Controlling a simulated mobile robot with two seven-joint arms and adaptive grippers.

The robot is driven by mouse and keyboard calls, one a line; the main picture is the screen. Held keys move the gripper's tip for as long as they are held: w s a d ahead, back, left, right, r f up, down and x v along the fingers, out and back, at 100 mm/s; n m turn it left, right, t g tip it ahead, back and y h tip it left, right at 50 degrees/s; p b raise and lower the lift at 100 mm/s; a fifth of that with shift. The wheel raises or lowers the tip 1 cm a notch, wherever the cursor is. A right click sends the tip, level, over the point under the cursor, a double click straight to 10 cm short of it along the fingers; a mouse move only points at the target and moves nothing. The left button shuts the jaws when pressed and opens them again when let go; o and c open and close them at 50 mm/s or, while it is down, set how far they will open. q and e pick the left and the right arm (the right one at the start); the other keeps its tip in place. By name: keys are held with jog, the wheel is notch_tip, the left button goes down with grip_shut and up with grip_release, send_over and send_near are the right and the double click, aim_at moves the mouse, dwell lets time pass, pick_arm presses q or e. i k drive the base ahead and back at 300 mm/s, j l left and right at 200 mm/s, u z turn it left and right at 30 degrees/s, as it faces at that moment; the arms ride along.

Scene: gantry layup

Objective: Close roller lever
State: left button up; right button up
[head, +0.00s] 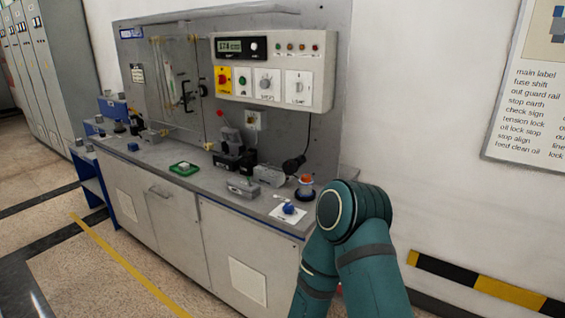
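A lever with a red knob (220,113) stands up at a dark bench device (230,143) on the workbench (150,160). It looks raised and tilted to the left. I cannot tell for sure that this is the roller lever, and any rollers are too small to make out. A teal arm of mine rises from the bottom right and bends in front of the bench's right end. Neither of my grippers is in view.
A control panel (270,70) with switches hangs on the backboard. A green tray (184,169), a grey block (242,187), an orange-topped part (306,185) and a blue knob (289,208) sit on the bench. Floor in front is clear.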

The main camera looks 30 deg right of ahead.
aim_at(231, 136)
jog(key=z, duration=0.85)
jog(key=i+j+z, duration=0.2)
jog(key=j+z, duration=0.2)
jog(key=i+j+z, duration=0.15)
jog(key=j+z, duration=0.25)
